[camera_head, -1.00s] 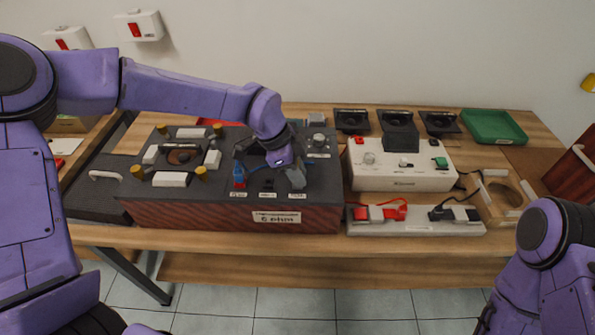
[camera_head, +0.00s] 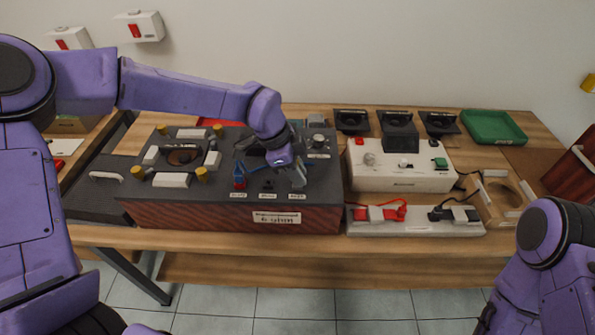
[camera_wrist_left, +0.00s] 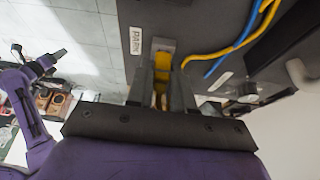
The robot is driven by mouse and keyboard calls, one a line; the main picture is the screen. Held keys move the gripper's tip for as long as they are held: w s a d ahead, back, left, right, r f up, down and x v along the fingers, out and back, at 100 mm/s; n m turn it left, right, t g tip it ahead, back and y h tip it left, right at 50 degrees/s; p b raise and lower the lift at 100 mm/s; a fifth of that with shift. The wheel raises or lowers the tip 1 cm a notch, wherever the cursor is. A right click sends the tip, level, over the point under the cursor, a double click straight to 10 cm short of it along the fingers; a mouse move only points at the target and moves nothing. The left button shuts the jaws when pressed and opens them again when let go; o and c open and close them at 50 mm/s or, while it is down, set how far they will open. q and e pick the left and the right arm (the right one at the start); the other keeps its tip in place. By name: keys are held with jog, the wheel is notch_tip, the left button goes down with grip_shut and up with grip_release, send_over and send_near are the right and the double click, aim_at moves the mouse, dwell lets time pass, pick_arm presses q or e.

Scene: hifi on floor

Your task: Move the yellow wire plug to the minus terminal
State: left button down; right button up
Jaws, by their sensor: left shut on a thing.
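My left gripper (camera_head: 299,178) is at the right one of three labelled terminals on the dark box (camera_head: 190,215). It also shows in the wrist view (camera_wrist_left: 163,75), shut on the yellow plug (camera_wrist_left: 162,60), whose tip is close to the box's top beside a white label (camera_wrist_left: 136,40). I cannot tell whether the plug is seated in a socket. In the head view the plug is hidden by the gripper. A blue plug (camera_head: 239,180) with some red stands at the left terminal. The middle socket (camera_head: 268,184) shows dark and bare. The label texts are too small to read.
A yellow wire (camera_wrist_left: 232,47) and a blue wire (camera_wrist_left: 222,62) run over the box. A white power unit (camera_head: 400,178) and a power strip (camera_head: 455,227) stand to the right. A green tray (camera_head: 493,127) lies at the back right. Posts and white blocks stand on the box's left part.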

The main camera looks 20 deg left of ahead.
pick_arm(q)
jog(key=shift+r, duration=0.4)
jog(key=shift+r+p, duration=1.15)
jog(key=shift+r, duration=0.45)
